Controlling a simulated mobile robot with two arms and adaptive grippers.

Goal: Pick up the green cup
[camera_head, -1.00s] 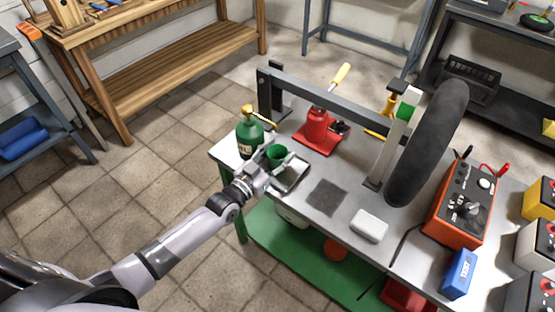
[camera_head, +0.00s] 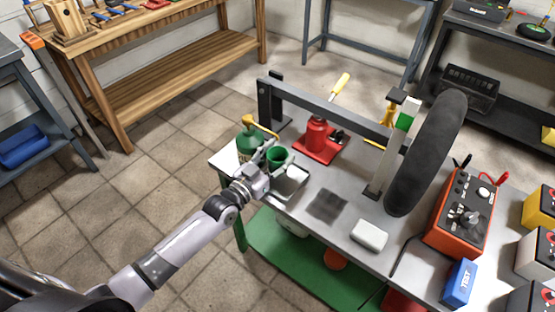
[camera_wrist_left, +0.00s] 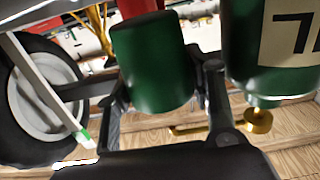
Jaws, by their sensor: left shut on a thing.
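The green cup (camera_head: 278,158) is near the left end of the grey workbench (camera_head: 325,238), above or at a grey metal tray (camera_head: 292,181). My left gripper (camera_head: 268,161) is shut on the cup. In the left wrist view the cup (camera_wrist_left: 155,66) sits between the two fingers of the left gripper (camera_wrist_left: 165,95). I cannot tell for sure whether the cup touches the tray. My right gripper is in neither view.
A green bottle (camera_head: 248,143) with a brass top stands close beside the cup; it also shows in the left wrist view (camera_wrist_left: 270,50). A red jack (camera_head: 318,135), a black wheel (camera_head: 428,155), a white block (camera_head: 369,235) and an orange tester (camera_head: 464,215) stand farther right.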

